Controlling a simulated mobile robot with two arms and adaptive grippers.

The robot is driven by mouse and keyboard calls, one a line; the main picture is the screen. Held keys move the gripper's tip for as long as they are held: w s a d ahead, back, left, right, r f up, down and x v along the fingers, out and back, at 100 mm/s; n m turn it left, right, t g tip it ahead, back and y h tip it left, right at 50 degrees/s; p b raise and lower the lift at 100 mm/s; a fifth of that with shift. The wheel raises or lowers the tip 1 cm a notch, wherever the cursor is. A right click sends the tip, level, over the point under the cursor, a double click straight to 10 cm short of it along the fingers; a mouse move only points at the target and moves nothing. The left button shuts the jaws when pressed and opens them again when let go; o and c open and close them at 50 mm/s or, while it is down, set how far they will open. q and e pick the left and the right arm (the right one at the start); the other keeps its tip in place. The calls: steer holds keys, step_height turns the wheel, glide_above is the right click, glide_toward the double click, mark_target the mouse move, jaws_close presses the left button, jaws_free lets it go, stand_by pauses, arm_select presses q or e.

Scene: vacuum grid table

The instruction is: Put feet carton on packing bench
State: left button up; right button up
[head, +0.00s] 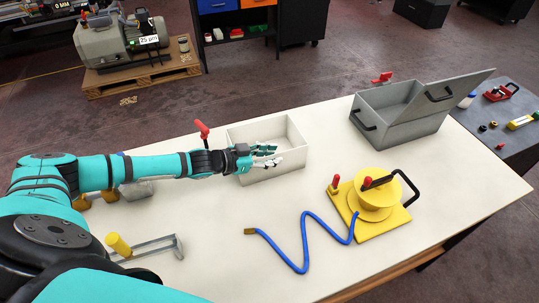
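A pale open-topped box (296,157), which looks like the feet carton, stands upright on the white table (330,180). Its inside is partly hidden by my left gripper (267,156). The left gripper reaches in from the left over the box's left side, with its fingers spread apart. I cannot tell whether the fingers touch a wall, and nothing shows between them. My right gripper is not in view. I cannot tell for sure which surface is the packing bench; a dark grey bench (515,141) stands at the right edge.
A yellow hose reel (374,203) with a blue hose (297,262) lies right of centre. A grey case with a raised lid (400,118) stands behind it. A metal clamp with a yellow handle (145,247) lies front left. A red-handled clamp (203,130) stands near my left wrist.

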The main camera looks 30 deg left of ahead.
arm_select(q)
steer(key=shift+r, duration=0.25)
steer(key=shift+s+a+f, duration=0.1)
steer(key=shift+s+a, duration=0.15)
steer(key=shift+s, duration=0.05)
steer(key=b+v, duration=0.2)
steer(key=v, duration=0.9)
steer(key=shift+s, duration=0.1)
